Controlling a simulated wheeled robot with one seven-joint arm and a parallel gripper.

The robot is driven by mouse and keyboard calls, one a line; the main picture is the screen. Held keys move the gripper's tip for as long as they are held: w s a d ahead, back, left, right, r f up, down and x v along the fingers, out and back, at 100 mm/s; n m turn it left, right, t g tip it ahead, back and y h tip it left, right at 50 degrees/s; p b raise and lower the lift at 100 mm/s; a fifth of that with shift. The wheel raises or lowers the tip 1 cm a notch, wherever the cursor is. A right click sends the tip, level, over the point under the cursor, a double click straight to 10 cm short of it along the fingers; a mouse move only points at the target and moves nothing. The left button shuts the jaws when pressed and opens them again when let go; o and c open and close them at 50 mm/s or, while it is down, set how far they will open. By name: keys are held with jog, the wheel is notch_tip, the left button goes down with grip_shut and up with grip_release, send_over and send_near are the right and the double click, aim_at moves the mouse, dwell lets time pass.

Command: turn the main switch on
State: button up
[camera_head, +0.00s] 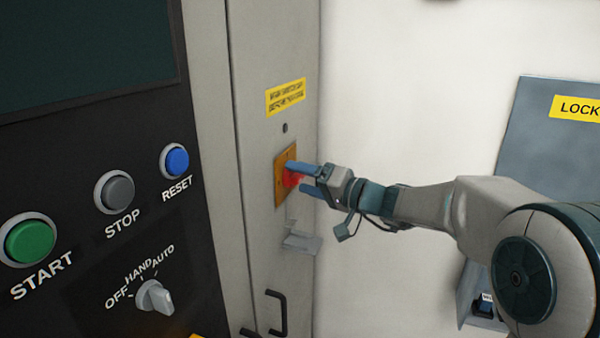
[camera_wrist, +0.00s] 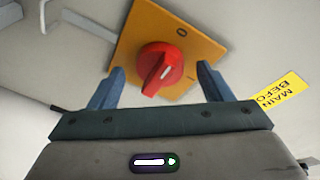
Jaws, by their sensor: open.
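The main switch is a red rotary knob (camera_wrist: 160,68) on a square orange plate (camera_wrist: 137,38). In the wrist view its white mark points toward the 0 on the plate; an I mark sits to the right. In the head view the plate (camera_head: 280,180) is on the side of the grey cabinet, with the knob (camera_head: 291,181) partly hidden behind my fingers. My gripper (camera_head: 297,178) is at the switch. In the wrist view my open gripper (camera_wrist: 161,72) has one blue finger on each side of the knob, with gaps visible between.
A yellow label (camera_head: 286,97) is above the switch. A grey bracket (camera_head: 300,242) and a black handle (camera_head: 276,312) are below it. The control panel with START (camera_head: 30,241), STOP (camera_head: 114,191) and RESET (camera_head: 175,160) buttons is at left. A grey LOCK board (camera_head: 548,150) is at right.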

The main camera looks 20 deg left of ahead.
jog(key=shift+w+a, duration=0.15)
jog(key=shift+a, duration=0.3)
